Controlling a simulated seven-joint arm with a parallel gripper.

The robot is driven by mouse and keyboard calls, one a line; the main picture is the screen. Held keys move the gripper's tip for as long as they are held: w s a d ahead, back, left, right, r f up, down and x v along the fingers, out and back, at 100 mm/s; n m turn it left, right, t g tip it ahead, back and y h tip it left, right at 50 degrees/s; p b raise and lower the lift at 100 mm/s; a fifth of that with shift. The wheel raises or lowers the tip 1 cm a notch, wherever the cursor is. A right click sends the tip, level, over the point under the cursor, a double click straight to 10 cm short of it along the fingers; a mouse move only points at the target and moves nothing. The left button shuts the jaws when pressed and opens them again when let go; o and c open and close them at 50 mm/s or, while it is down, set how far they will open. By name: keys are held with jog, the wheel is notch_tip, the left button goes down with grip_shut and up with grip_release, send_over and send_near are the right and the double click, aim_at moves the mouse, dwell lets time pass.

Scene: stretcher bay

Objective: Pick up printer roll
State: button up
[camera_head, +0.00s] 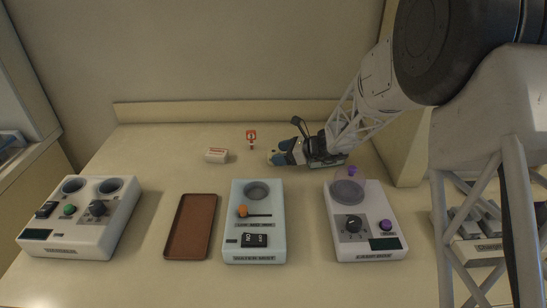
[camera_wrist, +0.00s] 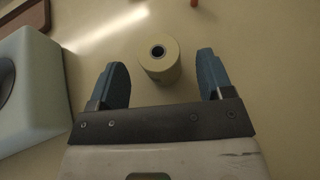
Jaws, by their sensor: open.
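The printer roll (camera_wrist: 160,60) is a cream cylinder with a dark hollow core. In the wrist view it stands on the counter, its round end toward the camera. My gripper (camera_wrist: 161,78) is open, with one blue finger on each side of the roll and a clear gap on both sides. The roll sits level with the fingertips or slightly beyond them, apart from the palm. In the head view my gripper (camera_head: 278,156) is low over the back of the counter, pointing left; the roll is hard to make out there beside the blue fingertips.
In front are a brown tray (camera_head: 170,250), a pale blue device (camera_head: 270,220) and a white device (camera_head: 376,215). Another white device (camera_head: 110,223) stands far left.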

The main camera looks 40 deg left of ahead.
aim_at(272, 151)
jog(key=shift+x, duration=1.8)
jog(key=c, duration=1)
jog(key=shift+r, duration=0.1)
jog(key=shift+r, duration=4.95)
